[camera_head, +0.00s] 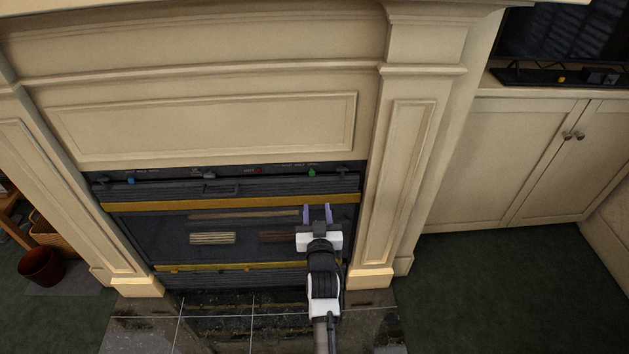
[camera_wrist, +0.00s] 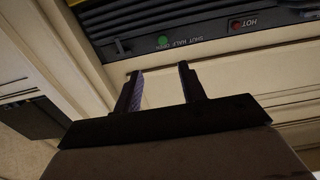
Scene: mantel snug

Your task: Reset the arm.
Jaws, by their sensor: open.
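My gripper (camera_head: 317,214) is in front of the fireplace heater (camera_head: 260,222), low in the mantel opening in the head view. Its two purple-lined fingers stand apart with nothing between them. In the wrist view my gripper (camera_wrist: 159,82) is also open and empty. Beyond the fingers that view shows the heater's control strip (camera_wrist: 235,28), with a green knob (camera_wrist: 163,41) and a red one (camera_wrist: 237,25). My arm hides part of the heater's right side and the hearth.
The cream mantel surround (camera_head: 210,125) frames the heater closely, with a pillar (camera_head: 412,160) just right of my arm. A cabinet (camera_head: 530,160) stands at the right. A brown bin (camera_head: 40,265) is at the left. Dark green carpet (camera_head: 490,290) is clear at the right.

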